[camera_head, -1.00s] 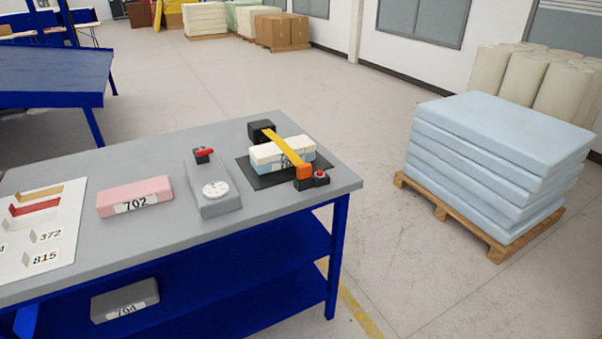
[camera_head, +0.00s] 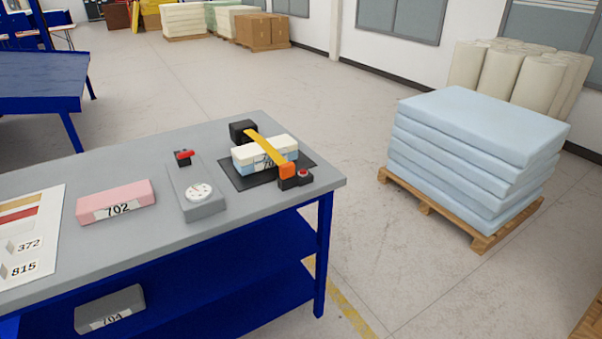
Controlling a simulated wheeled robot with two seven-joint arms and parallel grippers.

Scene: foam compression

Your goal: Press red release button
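A small red button (camera_head: 303,173) sits on a black housing at the front right end of a strap device on the table. The device's yellow strap (camera_head: 264,147) runs from a black block (camera_head: 242,131) at the back to an orange part (camera_head: 288,170) beside the button. The strap lies over a white and light blue foam block (camera_head: 262,155) on a black mat (camera_head: 240,182). A grey gauge unit (camera_head: 197,193) with a round white dial and a red-topped part (camera_head: 184,155) stands to the left. Neither of my grippers is in view.
The grey table (camera_head: 150,240) has blue legs and a lower shelf holding a grey block 704 (camera_head: 110,308). A pink block 702 (camera_head: 116,200) and a sample board (camera_head: 30,235) lie on the left. Stacked blue foam (camera_head: 475,150) on a wooden pallet stands right, with clear floor between.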

